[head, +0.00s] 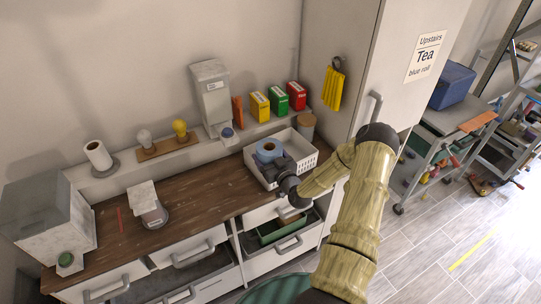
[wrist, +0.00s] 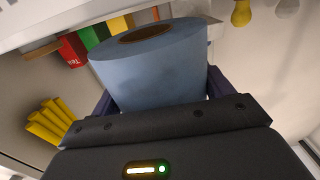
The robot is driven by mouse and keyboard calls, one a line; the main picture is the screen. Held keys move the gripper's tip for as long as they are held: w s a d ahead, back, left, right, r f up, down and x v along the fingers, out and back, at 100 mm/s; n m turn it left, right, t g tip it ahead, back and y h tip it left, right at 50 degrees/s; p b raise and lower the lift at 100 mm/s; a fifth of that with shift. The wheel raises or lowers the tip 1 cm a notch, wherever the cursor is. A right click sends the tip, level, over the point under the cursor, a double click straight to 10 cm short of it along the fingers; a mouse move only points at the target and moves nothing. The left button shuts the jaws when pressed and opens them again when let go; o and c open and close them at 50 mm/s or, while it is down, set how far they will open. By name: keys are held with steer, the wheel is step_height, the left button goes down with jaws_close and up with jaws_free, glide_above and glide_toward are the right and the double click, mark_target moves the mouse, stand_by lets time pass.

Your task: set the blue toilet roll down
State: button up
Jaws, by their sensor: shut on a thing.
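The blue toilet roll (head: 268,150) is in my gripper, over the white basket on the wooden counter. In the wrist view the blue toilet roll (wrist: 150,70) stands between the two dark fingers, with its brown core hole showing. My gripper (head: 277,163) is shut on the roll's sides; in the wrist view my gripper (wrist: 158,95) shows one finger on either side. I cannot tell whether the roll's underside touches anything.
The white basket (head: 309,155) sits at the counter's right end. Tea boxes (head: 260,106) and a white dispenser (head: 212,98) line the ledge behind. The wooden counter (head: 190,185) has free room left of the basket. A tall white cabinet (head: 345,45) stands right.

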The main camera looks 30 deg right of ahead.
steer(key=shift+f, duration=0.2)
steer(key=shift+w+a+f, duration=0.1)
steer(key=shift+f, duration=0.05)
steer(key=o, duration=1)
steer(key=shift+r, duration=0.2)
steer(key=shift+r+p, duration=0.45)
steer(key=shift+s+r, duration=0.1)
steer(key=shift+s, duration=0.15)
steer(key=s+b, duration=0.1)
steer(key=s, duration=0.3)
steer(key=s+b, duration=0.2)
steer(key=s, duration=0.1)
steer(key=s+b, duration=0.2)
steer(key=s, duration=0.2)
steer(key=shift+s+d, duration=0.3)
steer(key=shift+s, duration=0.05)
